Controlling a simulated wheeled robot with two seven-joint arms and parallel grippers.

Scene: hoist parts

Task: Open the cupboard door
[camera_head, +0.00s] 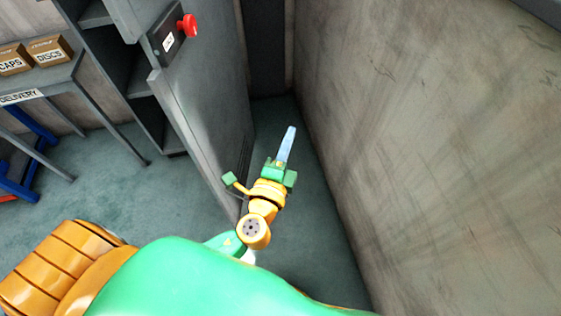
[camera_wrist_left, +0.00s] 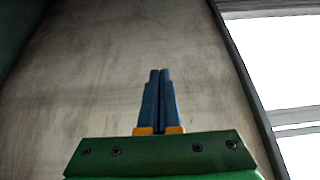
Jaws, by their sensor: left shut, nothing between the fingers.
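The grey cupboard door (camera_head: 205,90) stands ajar in the head view, swung away from the cupboard (camera_head: 95,15), whose dark shelves show to its left. A dark panel with a red knob (camera_head: 187,25) sits high on the door, and vent slots show lower down. My left gripper (camera_head: 290,130) is in the gap between the door and the wall, to the right of the door and apart from the knob. Its blue fingers are shut with nothing between them, also in the left wrist view (camera_wrist_left: 159,73). My right gripper is not in view.
A stained wall (camera_head: 430,140) rises close on the right, and a strip of green floor (camera_head: 310,220) lies between it and the door. At left a grey table (camera_head: 60,75) with a DELIVERY label bears cardboard boxes (camera_head: 48,50). Blue frame parts (camera_head: 25,165) show below it.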

